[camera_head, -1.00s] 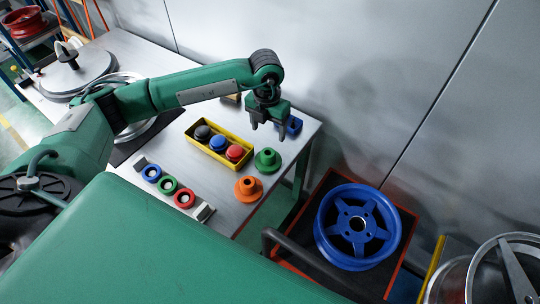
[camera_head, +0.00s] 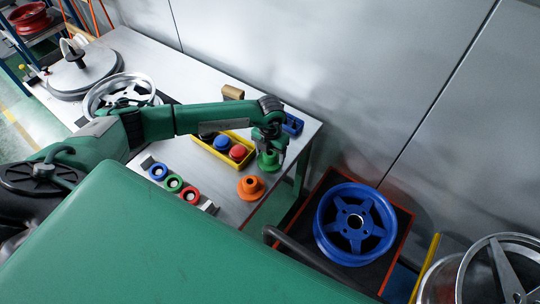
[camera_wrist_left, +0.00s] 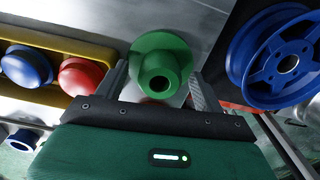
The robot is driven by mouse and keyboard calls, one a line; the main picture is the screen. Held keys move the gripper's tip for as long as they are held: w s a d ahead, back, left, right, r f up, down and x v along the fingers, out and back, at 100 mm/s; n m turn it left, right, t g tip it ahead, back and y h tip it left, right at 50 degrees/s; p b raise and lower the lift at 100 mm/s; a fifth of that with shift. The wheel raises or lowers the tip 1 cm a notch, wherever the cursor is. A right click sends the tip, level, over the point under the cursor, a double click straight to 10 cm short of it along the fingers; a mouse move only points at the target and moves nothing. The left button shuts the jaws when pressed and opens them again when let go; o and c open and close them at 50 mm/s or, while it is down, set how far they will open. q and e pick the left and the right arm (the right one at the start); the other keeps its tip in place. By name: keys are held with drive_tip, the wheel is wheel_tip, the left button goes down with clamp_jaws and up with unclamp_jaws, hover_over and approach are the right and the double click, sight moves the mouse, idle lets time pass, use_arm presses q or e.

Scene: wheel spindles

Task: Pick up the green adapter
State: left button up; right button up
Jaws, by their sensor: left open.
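The green adapter (camera_head: 268,160) is a flanged piece with a hollow hub, standing on the metal table near its right end. My left gripper (camera_head: 270,146) is open right above it, partly covering it in the head view. In the left wrist view the green adapter (camera_wrist_left: 160,68) shows its round flange and hub hole. The fingers of my left gripper (camera_wrist_left: 158,85) stand on either side of it, with a gap on each side. My right gripper is not in view.
An orange adapter (camera_head: 251,188) stands just in front. A yellow tray (camera_head: 213,152) with black, blue and red knobs lies to the left. A blue bin (camera_head: 292,124) is behind. A blue wheel (camera_head: 356,223) lies beyond the table's right edge.

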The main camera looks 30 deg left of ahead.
use_arm(q)
drive_tip(key=shift+f, duration=0.55)
drive_tip(key=c, duration=1.1)
drive_tip(key=shift+r, duration=0.15)
